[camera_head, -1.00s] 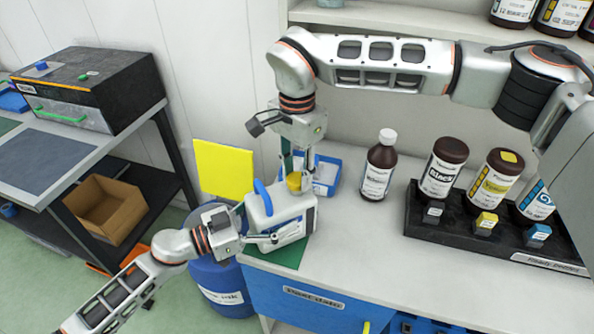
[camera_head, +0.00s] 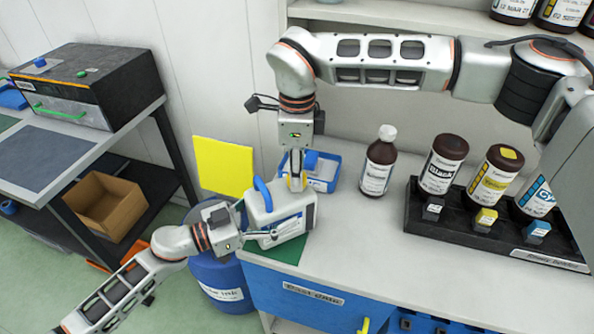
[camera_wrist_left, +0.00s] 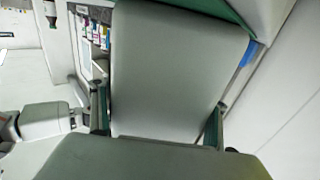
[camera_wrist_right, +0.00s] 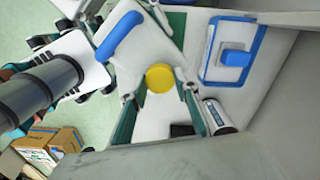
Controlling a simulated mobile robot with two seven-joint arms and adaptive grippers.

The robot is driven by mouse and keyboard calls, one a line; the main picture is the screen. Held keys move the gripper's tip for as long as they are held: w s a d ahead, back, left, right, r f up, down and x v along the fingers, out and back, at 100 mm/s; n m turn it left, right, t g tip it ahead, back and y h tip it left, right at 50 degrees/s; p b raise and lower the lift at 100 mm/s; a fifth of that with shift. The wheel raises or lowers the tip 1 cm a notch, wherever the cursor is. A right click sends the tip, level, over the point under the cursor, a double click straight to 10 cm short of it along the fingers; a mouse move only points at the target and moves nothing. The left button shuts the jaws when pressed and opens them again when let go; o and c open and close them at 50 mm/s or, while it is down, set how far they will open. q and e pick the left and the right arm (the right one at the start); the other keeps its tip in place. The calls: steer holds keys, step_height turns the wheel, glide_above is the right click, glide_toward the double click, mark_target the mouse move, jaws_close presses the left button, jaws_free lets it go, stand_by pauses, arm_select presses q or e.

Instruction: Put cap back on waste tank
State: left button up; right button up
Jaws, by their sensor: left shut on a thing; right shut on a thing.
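The waste tank (camera_head: 283,213) is a white box with a blue handle, standing upright on a green mat (camera_head: 285,251) at the counter's left end. My left gripper (camera_head: 262,232) is shut on its sides; the tank's pale face (camera_wrist_left: 180,70) fills the space between the fingers in the left wrist view. My right gripper (camera_head: 296,180) points down over the tank's top, shut on the yellow cap (camera_wrist_right: 160,78). The cap (camera_head: 296,184) is at the tank's top beside the handle. Whether it is seated on the opening is hidden.
A blue tray (camera_head: 331,184) with a blue item stands just behind the tank. A brown bottle (camera_head: 378,165) stands to the right, then a black rack (camera_head: 420,226) of ink bottles. The counter front is clear. A blue barrel (camera_head: 222,275) stands below left.

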steer(key=m, duration=0.5)
steer(key=shift+m, duration=0.3)
steer(key=m, duration=1)
steer(key=shift+a+m, duration=0.1)
steer(key=shift+m, duration=0.2)
steer(key=m, duration=1)
steer(key=shift+m, duration=0.4)
steer(key=m, duration=0.5)
steer(key=shift+a+m, duration=0.1)
steer(key=shift+m, duration=0.2)
steer(key=m, duration=1)
steer(key=shift+s+f+m, duration=0.1)
steer(key=shift+f+m, duration=0.05)
steer(key=shift+m, duration=0.25)
steer(key=o, duration=0.8)
steer(key=shift+o, duration=0.5)
